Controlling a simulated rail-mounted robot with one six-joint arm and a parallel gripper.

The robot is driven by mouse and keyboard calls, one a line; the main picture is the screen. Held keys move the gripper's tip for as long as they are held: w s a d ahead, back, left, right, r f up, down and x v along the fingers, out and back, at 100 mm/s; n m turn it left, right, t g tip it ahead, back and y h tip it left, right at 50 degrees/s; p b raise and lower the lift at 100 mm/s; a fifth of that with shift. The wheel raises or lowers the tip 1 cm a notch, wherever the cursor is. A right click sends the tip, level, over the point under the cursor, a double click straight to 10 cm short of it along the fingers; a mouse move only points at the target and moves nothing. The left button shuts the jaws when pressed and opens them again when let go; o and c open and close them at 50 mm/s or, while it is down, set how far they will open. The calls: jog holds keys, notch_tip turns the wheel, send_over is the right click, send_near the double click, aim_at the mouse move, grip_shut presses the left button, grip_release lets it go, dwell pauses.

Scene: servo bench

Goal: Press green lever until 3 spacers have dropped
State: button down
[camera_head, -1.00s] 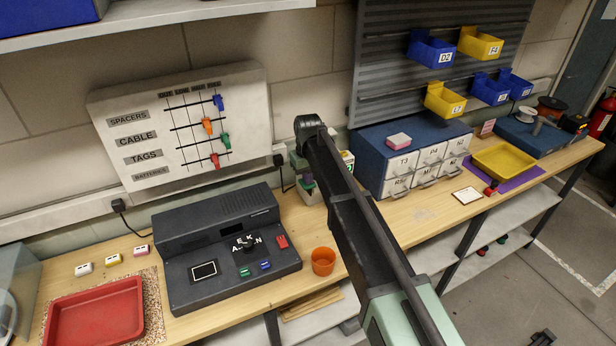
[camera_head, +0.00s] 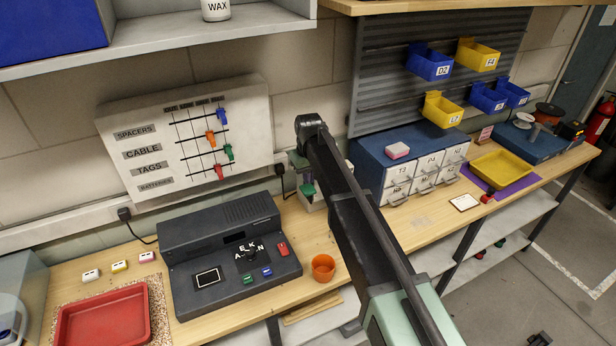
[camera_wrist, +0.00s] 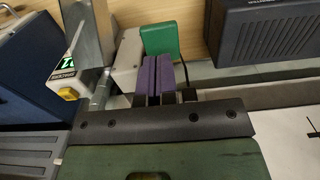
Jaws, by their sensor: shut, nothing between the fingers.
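The green lever (camera_head: 307,190) shows on a pale dispenser (camera_head: 313,204) at the back of the bench, partly hidden behind my arm. In the wrist view a green block (camera_wrist: 160,38), which looks like this lever, stands just beyond my fingertips. My gripper (camera_wrist: 158,66) is shut and empty, its purple-padded fingers side by side. They point at the green block's lower edge; I cannot tell whether they touch it. I can make out no spacers.
A dark console (camera_head: 228,255) stands left of the dispenser, with an orange cup (camera_head: 323,267) in front. A blue drawer cabinet (camera_head: 370,152) is close on the right. A red tray (camera_head: 103,315) lies at far left. A labelled board (camera_head: 190,140) hangs behind.

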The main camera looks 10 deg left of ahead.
aim_at(309, 190)
notch_tip(309, 190, up, 7)
jog(key=p, duration=0.5)
dwell(0.8)
jog(key=s+d+f+m+b, duration=0.2)
jog(key=s+d+f+b, duration=0.3)
jog(key=s+d, duration=0.4)
jog(key=s+d+f+m+b, duration=0.3)
jog(key=s+d+f+b, duration=0.3)
jog(key=d, duration=0.8)
jog(key=s+d+f+m+b, duration=0.2)
jog(key=s+d+f+b, duration=0.4)
jog(key=s+d, duration=0.5)
jog(key=shift+s+d+m, duration=0.2)
jog(key=shift+s+m, duration=0.1)
jog(key=shift+s, duration=0.1)
